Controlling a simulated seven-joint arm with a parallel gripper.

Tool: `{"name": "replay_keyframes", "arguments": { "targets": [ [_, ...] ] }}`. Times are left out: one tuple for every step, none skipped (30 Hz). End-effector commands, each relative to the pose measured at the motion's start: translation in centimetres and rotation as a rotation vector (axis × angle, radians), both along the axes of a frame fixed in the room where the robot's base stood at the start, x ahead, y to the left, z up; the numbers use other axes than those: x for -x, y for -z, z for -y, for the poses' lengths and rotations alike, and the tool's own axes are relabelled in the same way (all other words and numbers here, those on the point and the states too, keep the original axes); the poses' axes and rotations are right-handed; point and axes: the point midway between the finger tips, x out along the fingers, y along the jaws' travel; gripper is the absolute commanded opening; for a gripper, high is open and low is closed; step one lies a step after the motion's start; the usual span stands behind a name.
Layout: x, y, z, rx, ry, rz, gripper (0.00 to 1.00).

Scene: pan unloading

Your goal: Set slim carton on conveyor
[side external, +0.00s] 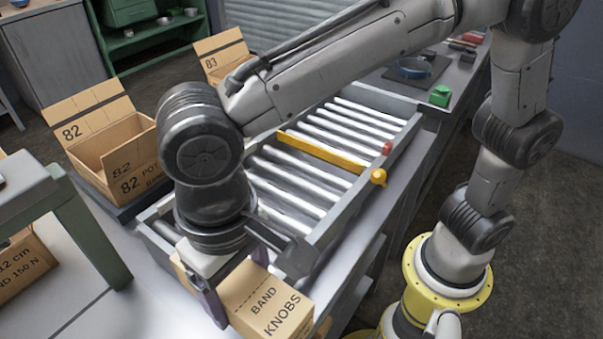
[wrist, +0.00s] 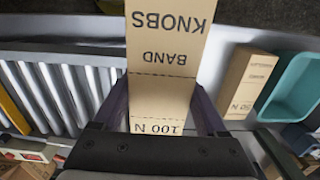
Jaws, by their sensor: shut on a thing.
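My gripper (wrist: 162,104) is shut on a long, narrow tan cardboard carton (side external: 268,303) marked BAND KNOBS. In the wrist view the carton (wrist: 165,45) lies between the two fingers, reaches past them to the top edge, and also shows 100 N. In the side view the gripper (side external: 228,288) points down at the carton, just off the near end of the roller conveyor (side external: 292,205). My wrist hides part of the carton and that conveyor end. In the wrist view the rollers (wrist: 62,90) are left of the carton. I cannot tell how high the carton is held.
A yellow bar (side external: 320,152) crosses the rollers; the rollers on both sides of it look bare. Open boxes marked 82 (side external: 110,150) and 83 (side external: 222,55) stand left of the conveyor. In the wrist view another carton (wrist: 246,85) and a teal bin (wrist: 292,90) are at right.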

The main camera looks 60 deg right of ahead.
Motion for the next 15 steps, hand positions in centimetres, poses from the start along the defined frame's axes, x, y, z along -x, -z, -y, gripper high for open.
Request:
{"name": "replay_keyframes", "arguments": {
  "targets": [
    [0.0, -0.1, 0.0, -0.002, 0.007, 0.001, 0.03],
    [0.0, -0.1, 0.0, -0.001, 0.015, 0.001, 0.03],
    [0.0, -0.1, 0.0, 0.0, 0.034, 0.0, 0.03],
    [0.0, -0.1, 0.1, 0.003, 0.052, -0.002, 0.03],
    [0.1, -0.1, 0.1, 0.006, 0.076, -0.003, 0.03],
    [0.1, -0.2, 0.1, 0.008, 0.114, -0.004, 0.03],
    [0.1, -0.3, 0.1, 0.008, 0.148, -0.004, 0.03],
    [0.1, -0.5, 0.1, 0.008, 0.186, -0.004, 0.03],
    [-0.1, -0.8, 0.1, 0.01, 0.243, -0.004, 0.03],
    [-0.3, -1.0, 0.1, 0.01, 0.292, -0.004, 0.03],
    [-0.7, -1.2, 0.1, 0.009, 0.347, -0.004, 0.03],
    [-1.5, -1.5, 0.4, 0.01, 0.427, -0.003, 0.03],
    [-2.0, -1.8, 0.6, 0.01, 0.488, -0.003, 0.03],
    [-2.8, -2.0, 0.9, 0.009, 0.555, -0.003, 0.03],
    [-3.9, -2.3, 1.4, 0.01, 0.648, -0.003, 0.03]
  ]
}}
